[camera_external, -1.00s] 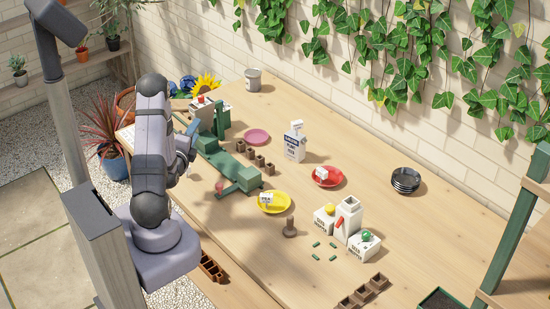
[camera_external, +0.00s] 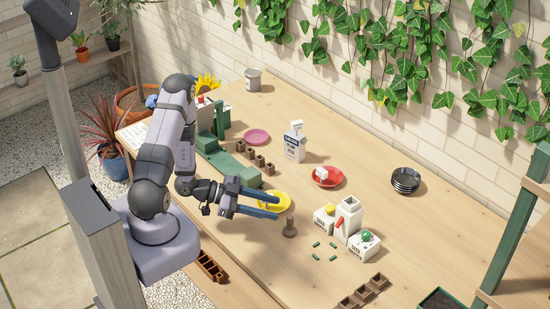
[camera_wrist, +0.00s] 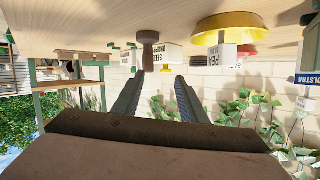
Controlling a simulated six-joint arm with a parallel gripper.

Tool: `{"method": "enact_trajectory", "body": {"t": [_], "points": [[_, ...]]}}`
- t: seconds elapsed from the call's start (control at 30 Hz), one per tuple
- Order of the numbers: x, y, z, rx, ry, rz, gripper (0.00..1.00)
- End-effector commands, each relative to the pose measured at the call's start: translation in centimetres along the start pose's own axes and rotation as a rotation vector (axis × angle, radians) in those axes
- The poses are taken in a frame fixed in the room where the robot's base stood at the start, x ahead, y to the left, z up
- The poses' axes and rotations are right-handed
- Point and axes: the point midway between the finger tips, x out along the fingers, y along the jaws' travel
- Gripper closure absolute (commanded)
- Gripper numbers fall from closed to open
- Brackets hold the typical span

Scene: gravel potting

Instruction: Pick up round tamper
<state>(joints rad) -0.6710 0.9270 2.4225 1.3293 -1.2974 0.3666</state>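The round tamper (camera_external: 290,228) is brown, with a round base and an upright handle, and stands on the table in front of the yellow plate. It also shows in the wrist view (camera_wrist: 148,40), which is upside down, just past the fingertips. My gripper (camera_external: 277,207) is open and empty, held low with its two blue fingers pointing right towards the tamper. The fingers also show apart in the wrist view (camera_wrist: 158,77).
A yellow plate (camera_external: 287,204) lies beside the fingers. White seed boxes (camera_external: 361,247) and small green pieces (camera_external: 316,244) lie right of the tamper. A red plate (camera_external: 334,183) and a white bottle (camera_external: 294,146) stand further back.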

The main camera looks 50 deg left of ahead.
Motion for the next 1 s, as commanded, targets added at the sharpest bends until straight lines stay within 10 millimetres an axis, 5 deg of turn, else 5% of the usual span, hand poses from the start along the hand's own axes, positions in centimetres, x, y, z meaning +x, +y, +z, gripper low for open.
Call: {"method": "enact_trajectory", "body": {"t": [0.23, 1.0], "points": [[0.2, 1.6, 0.6, -0.129, -0.027, 0.066, 0.61], [3.5, 2.1, 0.6, -0.133, -0.028, 0.069, 0.61]]}}
